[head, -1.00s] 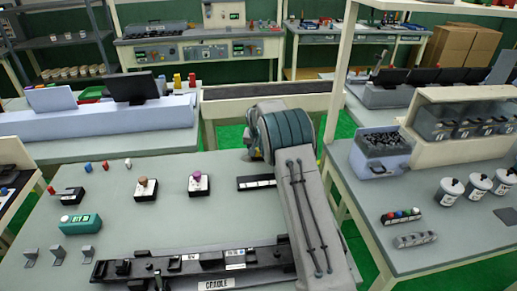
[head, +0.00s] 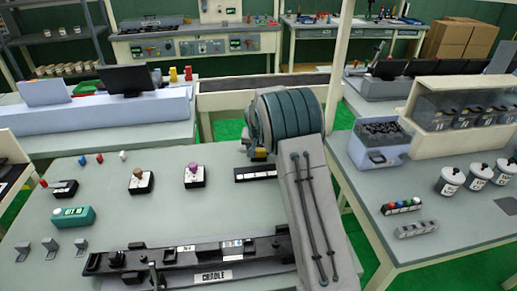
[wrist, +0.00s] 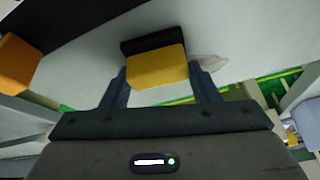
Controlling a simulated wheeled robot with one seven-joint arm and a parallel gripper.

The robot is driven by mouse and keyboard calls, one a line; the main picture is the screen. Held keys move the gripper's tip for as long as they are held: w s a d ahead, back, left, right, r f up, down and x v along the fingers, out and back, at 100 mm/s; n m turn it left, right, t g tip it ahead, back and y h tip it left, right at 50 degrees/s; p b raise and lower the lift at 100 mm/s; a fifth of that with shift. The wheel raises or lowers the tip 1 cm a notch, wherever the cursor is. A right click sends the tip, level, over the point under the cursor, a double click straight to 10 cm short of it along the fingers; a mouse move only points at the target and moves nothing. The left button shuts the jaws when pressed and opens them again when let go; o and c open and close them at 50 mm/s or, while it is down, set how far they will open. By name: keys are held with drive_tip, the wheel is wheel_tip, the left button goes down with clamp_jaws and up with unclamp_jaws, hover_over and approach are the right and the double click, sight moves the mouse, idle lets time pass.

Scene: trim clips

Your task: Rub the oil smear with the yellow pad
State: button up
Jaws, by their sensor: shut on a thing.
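My gripper (wrist: 158,76) is shut on the yellow pad (wrist: 157,70), with one dark finger on each side of it. The pad is a yellow block with a black part along its far side, over a pale grey surface. I cannot tell whether it touches that surface. In the wrist view a faint, glossy, see-through patch (wrist: 210,62), which looks like the oil smear, lies just right of the pad. In the head view a bit of the yellow pad (head: 260,154) shows under my arm, near the table's far edge; my arm hides most of the gripper.
A black-and-white strip (head: 256,174) lies close to my arm. A side table (head: 440,238) with white jars stands right.

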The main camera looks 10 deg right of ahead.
drive_tip(key=shift+w+a, duration=0.1)
drive_tip(key=shift+a, duration=0.9)
drive_tip(key=shift+w+d+p, duration=0.1)
drive_tip(key=shift+w+p, duration=0.2)
drive_tip(key=shift+w, duration=1.15)
drive_tip(key=shift+w+p, duration=0.95)
drive_tip(key=shift+w, duration=1.15)
drive_tip(key=shift+w+p, duration=0.3)
drive_tip(key=shift+w, duration=0.5)
drive_tip(key=shift+a, duration=0.95)
drive_tip(key=shift+s+a+f+b, duration=0.1)
drive_tip(key=shift+s+b, duration=0.55)
drive_tip(key=shift+b, duration=0.2)
drive_tip(key=shift+s+b, duration=0.4)
drive_tip(key=shift+s, duration=0.4)
drive_tip(key=shift+s+f+b, duration=0.15)
drive_tip(key=shift+s+b, duration=1.4)
drive_tip(key=shift+s, duration=0.6)
drive_tip(key=shift+s+b, duration=0.4)
drive_tip(key=shift+s, duration=0.5)
drive_tip(key=shift+r, duration=0.2)
drive_tip(key=shift+w+r+p, duration=0.1)
drive_tip(key=shift+r+p, duration=1.5)
drive_tip(key=shift+r, duration=1.5)
